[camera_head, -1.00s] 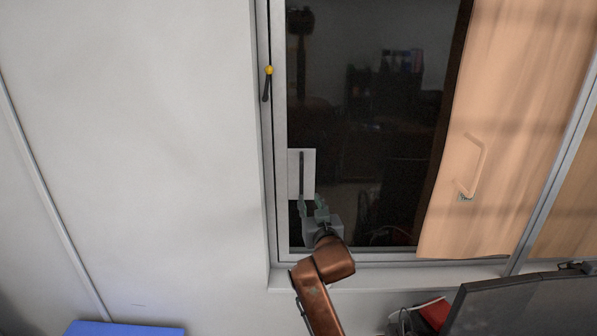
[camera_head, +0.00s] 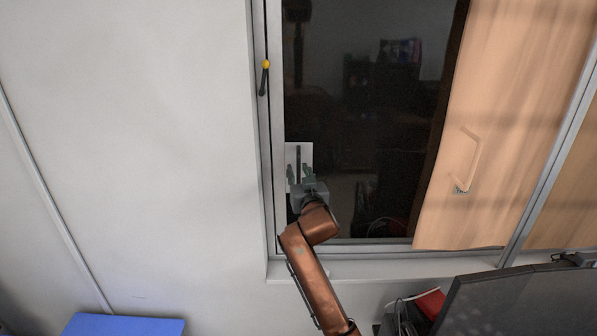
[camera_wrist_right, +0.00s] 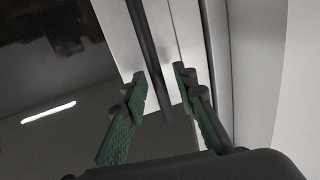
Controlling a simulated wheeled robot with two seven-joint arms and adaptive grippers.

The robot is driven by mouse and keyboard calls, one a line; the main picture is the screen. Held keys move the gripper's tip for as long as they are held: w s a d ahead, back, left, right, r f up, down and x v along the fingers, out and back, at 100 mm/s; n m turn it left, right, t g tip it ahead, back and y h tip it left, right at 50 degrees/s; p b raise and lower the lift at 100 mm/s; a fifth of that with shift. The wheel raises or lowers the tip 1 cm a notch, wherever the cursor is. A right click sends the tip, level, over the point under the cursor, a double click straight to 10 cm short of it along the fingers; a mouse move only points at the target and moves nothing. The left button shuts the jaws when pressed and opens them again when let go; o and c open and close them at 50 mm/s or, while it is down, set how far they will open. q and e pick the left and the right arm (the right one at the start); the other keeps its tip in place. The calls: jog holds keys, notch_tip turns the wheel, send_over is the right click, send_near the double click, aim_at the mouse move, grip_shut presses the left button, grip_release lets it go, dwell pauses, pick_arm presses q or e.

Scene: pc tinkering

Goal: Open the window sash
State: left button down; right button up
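The window sash (camera_head: 276,120) is a grey frame with dark glass, set in the wall. A light plate with a dark vertical bar handle (camera_head: 298,158) sits low on its left side. My right gripper (camera_head: 301,174) is at the lower part of this handle. In the right wrist view the gripper (camera_wrist_right: 160,92) is open, one green-padded finger on each side of the dark bar handle (camera_wrist_right: 150,50), with gaps showing. A dark lever with a yellow knob (camera_head: 265,66) is on the left frame, pointing down. My left gripper is not in view.
A tan curtain or panel (camera_head: 490,120) with a handle (camera_head: 472,165) covers the window's right part. A dark monitor (camera_head: 520,305) and a red object (camera_head: 430,303) stand at lower right. A blue surface (camera_head: 125,325) is at lower left.

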jog(key=shift+c, duration=0.4)
grip_shut()
